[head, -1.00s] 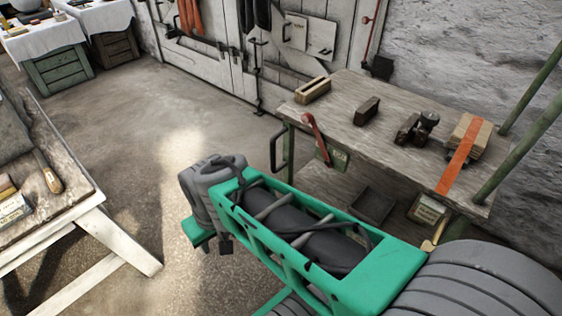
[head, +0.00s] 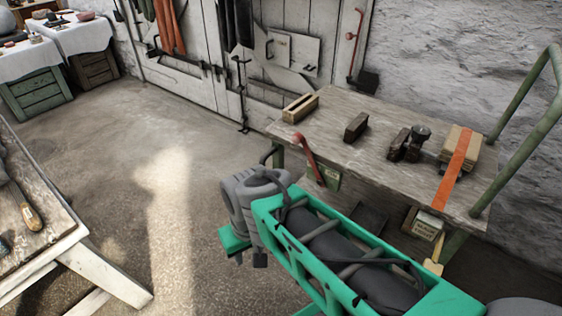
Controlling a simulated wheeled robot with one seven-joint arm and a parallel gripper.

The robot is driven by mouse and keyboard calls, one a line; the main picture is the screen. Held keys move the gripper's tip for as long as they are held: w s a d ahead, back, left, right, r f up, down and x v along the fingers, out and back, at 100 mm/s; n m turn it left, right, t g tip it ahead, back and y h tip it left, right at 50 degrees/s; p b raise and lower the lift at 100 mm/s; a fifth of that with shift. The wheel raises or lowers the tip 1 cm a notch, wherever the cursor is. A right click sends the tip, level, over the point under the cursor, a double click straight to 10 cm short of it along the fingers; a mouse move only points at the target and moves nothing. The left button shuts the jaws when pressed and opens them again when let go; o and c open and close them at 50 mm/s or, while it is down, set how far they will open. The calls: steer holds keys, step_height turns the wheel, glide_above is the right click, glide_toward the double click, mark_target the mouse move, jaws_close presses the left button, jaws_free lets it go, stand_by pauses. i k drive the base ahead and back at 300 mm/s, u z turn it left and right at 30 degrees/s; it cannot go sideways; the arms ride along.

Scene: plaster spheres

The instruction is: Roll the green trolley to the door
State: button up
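The green trolley (head: 372,131) stands at the right against the plaster wall. It has a worn wooden top, dull green legs and a tall green tube handle (head: 540,70) at its right end. A red lever (head: 308,158) sits at its front left corner. The door (head: 190,48) is pale planks with dark iron fittings, in the back wall beyond the trolley's left end. My green and grey arm reaches across the foreground and hides the trolley's lower front. The grey end of my arm, with my gripper (head: 255,205), is before the trolley's left end. Its fingers cannot be made out.
On the trolley lie a wooden box (head: 300,108), a dark block (head: 356,127), a hand plane (head: 410,142) and a strapped stack (head: 460,148). A white-legged workbench (head: 40,225) stands at the left. Cloth-covered cabinets (head: 70,40) are at the back left. The floor (head: 150,130) between is clear.

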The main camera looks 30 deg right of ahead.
mark_target(349, 135)
steer(key=u, duration=0.3)
steer(key=i, duration=0.85)
steer(key=u, duration=0.7)
